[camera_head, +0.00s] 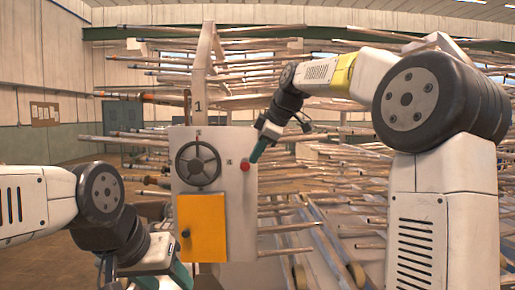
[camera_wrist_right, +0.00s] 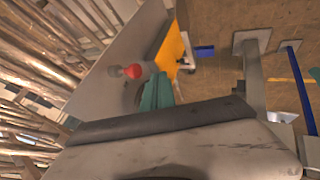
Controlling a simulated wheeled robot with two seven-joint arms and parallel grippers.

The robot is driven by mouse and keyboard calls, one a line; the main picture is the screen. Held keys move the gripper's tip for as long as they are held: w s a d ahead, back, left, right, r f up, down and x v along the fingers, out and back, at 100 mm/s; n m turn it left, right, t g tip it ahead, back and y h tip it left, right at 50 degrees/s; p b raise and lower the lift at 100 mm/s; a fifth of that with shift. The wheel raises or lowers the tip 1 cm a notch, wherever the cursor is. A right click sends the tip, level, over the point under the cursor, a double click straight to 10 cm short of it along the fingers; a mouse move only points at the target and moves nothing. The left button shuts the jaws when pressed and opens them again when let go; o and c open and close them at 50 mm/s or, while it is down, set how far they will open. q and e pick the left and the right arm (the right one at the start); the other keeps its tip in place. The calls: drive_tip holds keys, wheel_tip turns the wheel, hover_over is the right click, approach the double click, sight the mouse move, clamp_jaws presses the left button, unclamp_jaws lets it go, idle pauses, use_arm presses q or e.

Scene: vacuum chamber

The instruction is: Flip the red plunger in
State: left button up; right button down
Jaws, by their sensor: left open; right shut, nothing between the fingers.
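The red plunger (camera_head: 245,166) sticks out of the right side of a grey panel (camera_head: 222,225). In the right wrist view the red plunger (camera_wrist_right: 127,71) has a round red head and stands out from the panel face. My right gripper (camera_head: 256,153) has its teal fingers shut and empty, just above and right of the plunger. In its wrist view the fingertips (camera_wrist_right: 157,90) are beside the plunger, with a small gap showing. My left gripper (camera_head: 163,278) is open and low at the bottom edge, in front of and below the panel; its fingers are partly cut off.
The panel carries a dark handwheel (camera_head: 198,163) and a yellow door (camera_head: 202,228) with a black knob. Racks of long pipes (camera_head: 330,185) stand behind and to the right. A blue object (camera_wrist_right: 204,51) shows beyond the yellow door. Open floor lies left.

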sight(249, 166)
drive_tip(key=w+a+f, duration=0.2)
drive_tip(key=w+f, duration=0.1)
drive_tip(key=w, duration=0.3)
drive_tip(key=shift+w+f, duration=0.15)
drive_tip(key=shift+f, duration=0.25)
